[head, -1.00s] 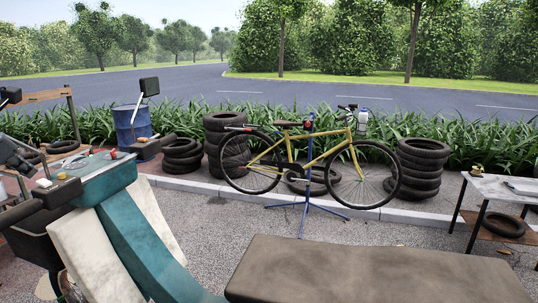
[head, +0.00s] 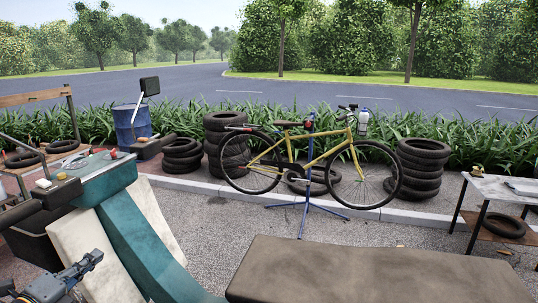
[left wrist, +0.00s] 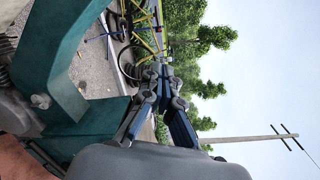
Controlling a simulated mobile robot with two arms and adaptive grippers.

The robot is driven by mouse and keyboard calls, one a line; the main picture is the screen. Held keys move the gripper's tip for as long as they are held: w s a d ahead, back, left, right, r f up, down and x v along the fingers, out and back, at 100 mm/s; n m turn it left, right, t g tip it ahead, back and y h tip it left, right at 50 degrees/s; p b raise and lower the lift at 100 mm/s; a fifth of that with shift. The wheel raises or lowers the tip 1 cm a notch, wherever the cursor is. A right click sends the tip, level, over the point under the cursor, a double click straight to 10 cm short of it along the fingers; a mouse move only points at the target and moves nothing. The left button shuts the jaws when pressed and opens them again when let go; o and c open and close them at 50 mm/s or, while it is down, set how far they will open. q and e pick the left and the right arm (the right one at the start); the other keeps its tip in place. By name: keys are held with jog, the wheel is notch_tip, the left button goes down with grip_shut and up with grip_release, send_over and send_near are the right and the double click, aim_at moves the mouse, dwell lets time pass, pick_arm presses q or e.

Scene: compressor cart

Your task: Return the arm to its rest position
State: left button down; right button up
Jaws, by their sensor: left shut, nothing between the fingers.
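My left gripper (head: 94,258) is at the bottom left of the head view, in front of the cream and teal panels of the cart (head: 130,240). Its dark fingers are closed together with nothing between them. In the left wrist view the gripper (left wrist: 160,72) points up the picture, its fingers together. The cart's teal body (left wrist: 45,62) shows at the left there, apart from the fingertips. My right gripper is not in view.
The cart's teal top (head: 95,172) carries small items. A brown padded surface (head: 370,275) fills the bottom middle. A yellow bicycle (head: 310,160) hangs on a blue stand, between tyre stacks (head: 420,168). A white table (head: 500,188) stands at the right. Grey ground between is mostly clear.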

pick_arm(q)
jog(key=s+d+f+n+g+y, duration=0.1)
jog(key=s+f+n+g+y, duration=0.1)
jog(key=s+f+n+y, duration=0.4)
jog(key=s+d+f+n+g+y, duration=0.1)
jog(key=s+f+n+g+y, duration=0.15)
jog(key=s+f+n, duration=0.6)
jog(key=s+d+f+n+g+h, duration=0.5)
jog(key=s+d+f+n+g, duration=0.4)
jog(key=s+d+f, duration=0.55)
notch_tip(320, 180, down, 27)
jog(key=s+d+g+b, duration=0.1)
jog(key=s+d+b, duration=0.1)
jog(key=b, duration=0.2)
jog(key=s+a+f+g+b, duration=0.1)
jog(key=s+a+f+b, duration=0.2)
jog(key=s+f, duration=1.3)
notch_tip(320, 180, down, 4)
jog(key=shift+s+a+r+m, duration=0.2)
jog(key=shift+s+m, duration=0.05)
jog(key=shift+m, duration=0.1)
